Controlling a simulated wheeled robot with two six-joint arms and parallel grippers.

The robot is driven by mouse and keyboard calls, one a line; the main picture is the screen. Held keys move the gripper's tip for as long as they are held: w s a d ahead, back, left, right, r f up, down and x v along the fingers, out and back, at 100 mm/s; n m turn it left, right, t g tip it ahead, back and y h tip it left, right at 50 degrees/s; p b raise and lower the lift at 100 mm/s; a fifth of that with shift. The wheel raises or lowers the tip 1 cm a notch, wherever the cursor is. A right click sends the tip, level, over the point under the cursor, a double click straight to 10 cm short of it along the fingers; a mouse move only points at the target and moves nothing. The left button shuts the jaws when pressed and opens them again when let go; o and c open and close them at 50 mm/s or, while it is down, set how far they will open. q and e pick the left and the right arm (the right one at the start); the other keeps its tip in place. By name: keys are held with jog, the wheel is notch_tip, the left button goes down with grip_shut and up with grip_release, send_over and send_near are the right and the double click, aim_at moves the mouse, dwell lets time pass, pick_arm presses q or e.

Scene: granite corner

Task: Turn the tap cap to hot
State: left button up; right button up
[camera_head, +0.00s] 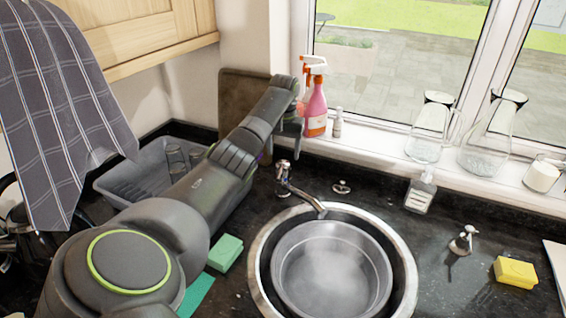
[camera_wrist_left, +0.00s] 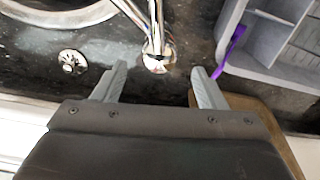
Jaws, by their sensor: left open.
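The chrome tap (camera_head: 284,180) stands behind the round sink, with its spout reaching over the basin. In the left wrist view its rounded cap (camera_wrist_left: 157,62) lies just ahead of the fingertips, near the middle of the gap. My left gripper (camera_head: 293,127) is above and behind the tap in the head view, partly hidden by my own arm. In the left wrist view the left gripper (camera_wrist_left: 160,71) is open, with nothing held between its fingers. Any hot or cold marking on the cap is too small to tell. My right gripper is in neither view.
A metal pan (camera_head: 330,262) sits in the sink (camera_head: 263,292). A grey dish rack (camera_head: 122,190) is on the left. A pink spray bottle (camera_head: 316,108) and glass jugs (camera_head: 428,130) stand along the windowsill. A soap bottle (camera_head: 420,193) stands right of the tap.

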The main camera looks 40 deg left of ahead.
aim_at(283, 162)
pick_arm(q)
notch_tip(283, 162, down, 4)
jog(key=shift+f+p, duration=0.1)
jog(key=shift+p, duration=0.2)
jog(key=shift+f, duration=0.7)
